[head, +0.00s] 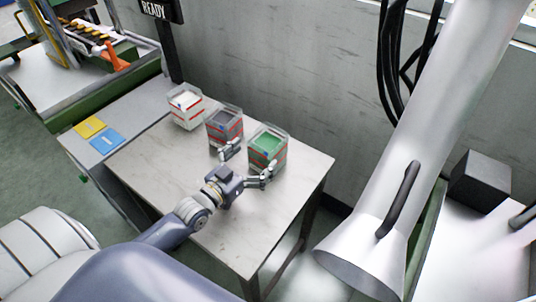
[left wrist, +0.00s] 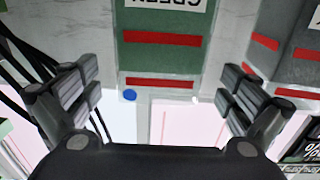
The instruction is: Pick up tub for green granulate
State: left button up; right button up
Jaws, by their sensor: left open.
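The tub for green granulate (head: 267,150) stands upright on the pale table, filled with green granules. In the left wrist view the green tub (left wrist: 160,55) shows red bands and part of an upside-down "GREEN" label. My left gripper (head: 248,164) is open in front of this tub, its two fingers spread. In the left wrist view the fingers (left wrist: 160,98) lie to either side of the tub's width, with visible gaps and no contact that I can see. My right gripper is not in view.
A grey tub (head: 224,128) stands close beside the green one, and shows near one finger in the left wrist view (left wrist: 288,45). A white tub (head: 186,110) stands further left. A wall is behind the table (head: 150,165). A large white duct (head: 430,140) is at right.

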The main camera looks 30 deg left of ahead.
aim_at(277, 134)
pick_arm(q)
jog(key=shift+w+d+r, duration=0.15)
jog(key=shift+w, duration=0.75)
jog(key=w, duration=0.3)
jog(key=shift+w+d, duration=0.2)
jog(key=shift+d, duration=0.1)
jog(key=shift+w+d, duration=0.1)
jog(key=shift+w, duration=0.1)
jog(key=c, duration=1.4)
jog(key=shift+c, duration=0.8)
jog(key=shift+w, duration=0.1)
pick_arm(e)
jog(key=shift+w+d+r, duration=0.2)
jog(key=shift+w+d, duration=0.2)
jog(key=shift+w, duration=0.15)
